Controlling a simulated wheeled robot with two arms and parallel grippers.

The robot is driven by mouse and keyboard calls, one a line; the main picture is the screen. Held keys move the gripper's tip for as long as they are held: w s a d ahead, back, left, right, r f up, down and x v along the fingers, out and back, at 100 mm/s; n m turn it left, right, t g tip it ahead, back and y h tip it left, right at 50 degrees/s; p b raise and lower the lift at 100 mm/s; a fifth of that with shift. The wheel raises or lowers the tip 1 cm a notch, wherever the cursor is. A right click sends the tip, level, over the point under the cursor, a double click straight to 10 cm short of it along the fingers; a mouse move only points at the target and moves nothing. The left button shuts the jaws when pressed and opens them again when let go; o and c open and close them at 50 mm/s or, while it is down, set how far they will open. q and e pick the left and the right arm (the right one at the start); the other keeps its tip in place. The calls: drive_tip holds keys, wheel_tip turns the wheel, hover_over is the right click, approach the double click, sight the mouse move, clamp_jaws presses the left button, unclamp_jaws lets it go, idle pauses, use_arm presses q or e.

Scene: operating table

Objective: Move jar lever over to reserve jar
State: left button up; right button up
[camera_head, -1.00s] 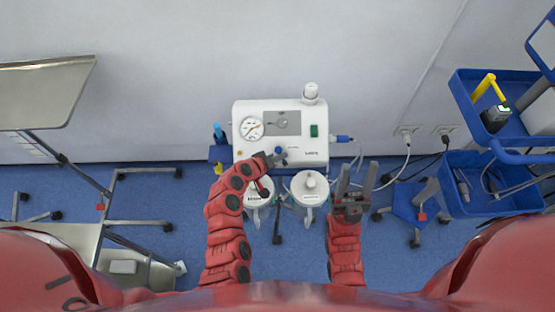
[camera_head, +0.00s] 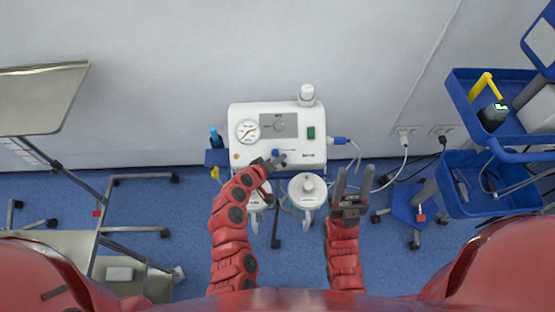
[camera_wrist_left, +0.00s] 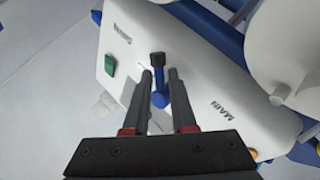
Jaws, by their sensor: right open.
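The jar lever (camera_head: 276,153) is a small blue handle on the lower front of the white suction unit (camera_head: 313,151). In the left wrist view the blue lever (camera_wrist_left: 160,98) has a black end and points toward the top. My left gripper (camera_head: 279,161) is at the lever; in the wrist view its fingers (camera_wrist_left: 161,73) are apart, one on each side of it, with no clear contact. The reserve jar (camera_head: 307,192) hangs below the unit on the right; the left jar (camera_head: 258,200) is partly hidden by my left arm. My right gripper (camera_head: 350,190) is open and empty, right of the reserve jar.
A "MAIN" label (camera_wrist_left: 229,110) shows on the white panel in the wrist view. A blue-shelved cart (camera_head: 467,205) stands at the right. A metal stand with a tray (camera_head: 45,95) is at the left. A hose and cables run right of the unit.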

use_arm(q)
drive_tip(key=shift+r, duration=0.1)
drive_tip(key=b+v, duration=0.1)
drive_tip(key=v, duration=1.6)
drive_tip(key=shift+s, duration=0.15)
